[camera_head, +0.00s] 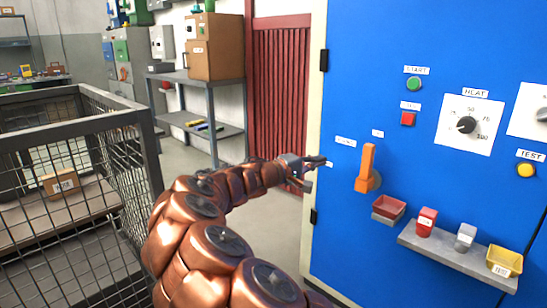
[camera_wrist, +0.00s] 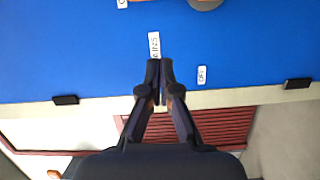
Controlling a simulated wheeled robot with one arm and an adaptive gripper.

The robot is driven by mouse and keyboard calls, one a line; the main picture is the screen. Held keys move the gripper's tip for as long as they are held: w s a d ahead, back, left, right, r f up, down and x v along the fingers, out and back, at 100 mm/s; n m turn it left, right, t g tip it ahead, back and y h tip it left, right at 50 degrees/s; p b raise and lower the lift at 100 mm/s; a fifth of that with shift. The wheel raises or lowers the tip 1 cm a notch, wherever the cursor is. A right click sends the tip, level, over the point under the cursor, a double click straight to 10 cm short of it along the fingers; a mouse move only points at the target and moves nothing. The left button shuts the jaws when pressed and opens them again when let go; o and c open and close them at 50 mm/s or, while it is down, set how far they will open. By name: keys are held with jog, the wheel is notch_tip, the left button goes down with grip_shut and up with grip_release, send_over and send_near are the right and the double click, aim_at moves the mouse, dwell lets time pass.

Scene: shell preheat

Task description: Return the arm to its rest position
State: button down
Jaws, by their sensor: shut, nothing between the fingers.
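My gripper (camera_head: 316,172) is at the end of my copper-coloured arm, stretched out in front of the left part of the blue panel (camera_head: 340,240). In the wrist view my gripper (camera_wrist: 160,82) has its two dark fingertips together, with nothing between them. The orange lever handle (camera_head: 366,168) stands upright on the panel, to the right of my gripper and apart from it. In the wrist view a white label (camera_wrist: 154,45) shows just beyond the fingertips, and a label reading OFF (camera_wrist: 202,75) is to their right.
A wire mesh cage (camera_head: 130,170) with a cardboard box (camera_head: 60,184) stands at the left, close to my arm. A grey shelf (camera_head: 187,78) and a red slatted door (camera_head: 278,95) are behind. A ledge (camera_head: 450,258) with small containers juts from the panel at lower right.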

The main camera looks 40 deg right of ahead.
jog(key=shift+r, duration=0.1)
jog(key=s+a+r+m+y+p, duration=0.3)
jog(key=s+a+r+y+p, duration=0.2)
jog(key=s+a+r+p, duration=0.6)
jog(key=s+a+r+n+y+p, duration=0.2)
jog(key=s+a+r+y+p, duration=0.1)
jog(key=a+p, duration=0.6)
jog(key=s+a+r+n+t+y+p, duration=0.1)
jog(key=s+a+r+n+y+p, duration=0.1)
jog(key=s+a+y+p, duration=0.3)
jog(key=s+a+r+n+y+p, duration=0.1)
jog(key=s+a+r+y+p, duration=0.3)
jog(key=a+p, duration=0.9)
jog(key=s+a, duration=0.2)
jog(key=a, duration=0.5)
jog(key=shift+r+n+t, duration=0.2)
jog(key=shift+n+t, duration=0.1)
jog(key=shift+n, duration=0.1)
